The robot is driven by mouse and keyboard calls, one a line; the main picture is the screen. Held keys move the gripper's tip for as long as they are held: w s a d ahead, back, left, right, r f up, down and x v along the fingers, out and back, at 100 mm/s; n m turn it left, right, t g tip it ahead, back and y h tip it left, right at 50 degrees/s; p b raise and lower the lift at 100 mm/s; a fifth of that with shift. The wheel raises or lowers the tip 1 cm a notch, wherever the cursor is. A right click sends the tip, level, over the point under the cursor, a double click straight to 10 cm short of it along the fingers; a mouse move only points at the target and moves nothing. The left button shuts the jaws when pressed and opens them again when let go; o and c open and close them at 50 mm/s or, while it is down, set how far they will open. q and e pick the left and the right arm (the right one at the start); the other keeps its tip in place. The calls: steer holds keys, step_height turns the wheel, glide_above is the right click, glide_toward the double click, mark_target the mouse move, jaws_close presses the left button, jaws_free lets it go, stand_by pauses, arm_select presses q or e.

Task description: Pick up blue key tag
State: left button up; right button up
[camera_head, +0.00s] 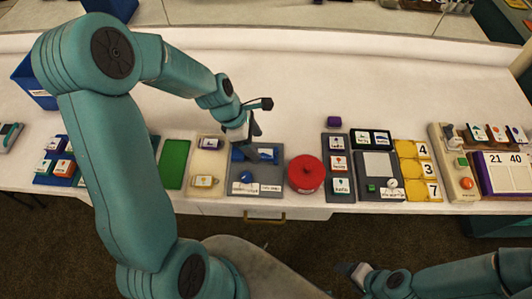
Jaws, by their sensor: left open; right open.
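A grey tray (235,187) near the table's front edge holds a flat blue piece (267,155) and a small round blue piece (246,177). At this size I cannot tell for sure which blue piece is the key tag. My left gripper (257,121) is open and empty, just above the back of this tray, and its dark fingers partly cover the blue area. My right gripper (352,271) is low at the front, off the table, and far from the tray.
A red round container (305,174) stands right of the tray. A green mat (174,164) and a cream tray (207,168) lie to the left. Yellow number panels (408,171) and a cream console (455,193) stand at the right. The table's back half is mostly clear.

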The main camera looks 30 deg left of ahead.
mark_target(265, 153)
arm_select(q)
steer(key=x, duration=0.5)
steer(key=shift+w+f, duration=0.2)
steer(key=shift+f, duration=0.05)
steer(key=c, duration=1.1)
